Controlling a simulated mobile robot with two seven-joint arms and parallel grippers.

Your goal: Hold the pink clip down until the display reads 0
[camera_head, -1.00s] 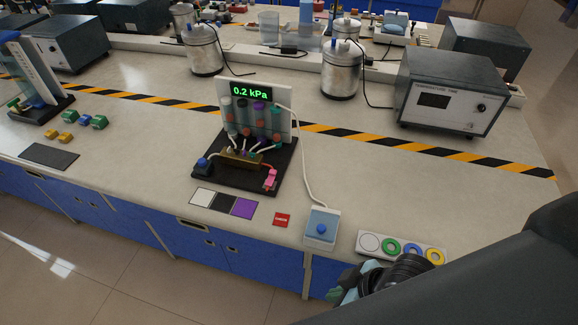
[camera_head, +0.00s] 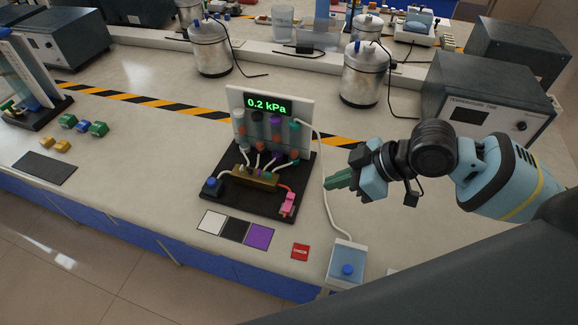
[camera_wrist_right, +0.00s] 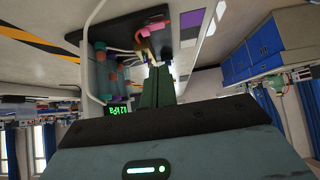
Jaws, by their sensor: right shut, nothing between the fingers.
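The pink clip (camera_head: 288,203) sits at the front right corner of the black base (camera_head: 225,205) of the tube stand, on a pink tube. It also shows in the right wrist view (camera_wrist_right: 162,20). The display (camera_head: 268,105) on the white back panel reads 0.2 kPa in green. My right gripper (camera_head: 330,182) is shut and empty, in the air to the right of the stand, apart from the clip in the head view. Its green fingers (camera_wrist_right: 157,85) point toward the stand in the right wrist view. My left gripper is not in view.
A blue-buttoned box (camera_head: 347,268) stands at the front right, joined to the stand by a white tube. White, black and purple squares (camera_head: 235,229) and a red tag (camera_head: 300,251) lie in front. A temperature unit (camera_head: 487,97) stands behind my right arm.

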